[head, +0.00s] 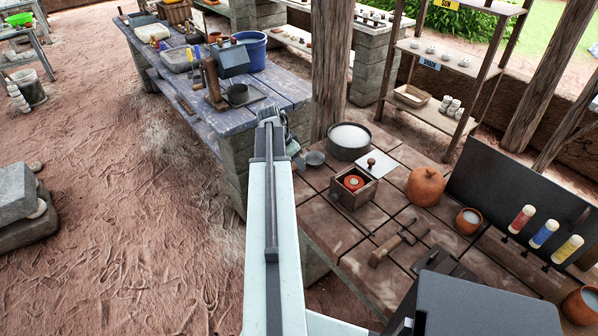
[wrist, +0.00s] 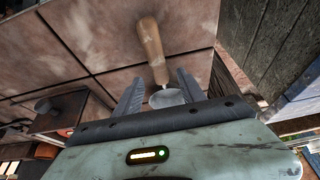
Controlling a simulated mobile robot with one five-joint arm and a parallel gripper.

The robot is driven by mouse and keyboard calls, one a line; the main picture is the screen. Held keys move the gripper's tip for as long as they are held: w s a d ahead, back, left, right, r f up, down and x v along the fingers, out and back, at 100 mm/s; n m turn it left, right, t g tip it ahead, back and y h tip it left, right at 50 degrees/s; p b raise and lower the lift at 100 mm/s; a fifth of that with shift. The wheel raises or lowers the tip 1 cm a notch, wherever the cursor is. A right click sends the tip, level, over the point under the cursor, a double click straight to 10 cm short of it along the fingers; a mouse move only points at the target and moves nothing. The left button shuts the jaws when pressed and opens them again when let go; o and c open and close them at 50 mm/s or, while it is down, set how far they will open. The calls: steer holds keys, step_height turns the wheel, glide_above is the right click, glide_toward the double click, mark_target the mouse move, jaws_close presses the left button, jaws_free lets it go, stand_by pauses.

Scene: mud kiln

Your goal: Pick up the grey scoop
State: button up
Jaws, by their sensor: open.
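The grey scoop lies on the tiled bench top. In the wrist view its tan wooden handle (wrist: 151,48) points away from my gripper and its grey bowl (wrist: 168,98) is partly hidden by the gripper body. My gripper (wrist: 160,74) is open, with one finger on each side of the scoop in the picture. I cannot tell the height gap, and the jaws hold nothing.
A wooden box with a red-orange item (head: 353,190), a wide pan of white material (head: 349,140) and a wooden post (head: 331,70) stand close to the scoop. A hammer (head: 392,243) and round clay pot (head: 425,186) are farther right. A blue-grey bench (head: 205,122) is left.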

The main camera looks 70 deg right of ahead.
steer(key=b+x, duration=0.1)
steer(key=x, duration=0.2)
steer(key=shift+w+a+f+b, duration=0.1)
steer(key=shift+b, duration=0.2)
jaws_close()
steer(key=shift+r, duration=0.25)
step_height(320, 180, up, 10)
steer(key=p, duration=1)
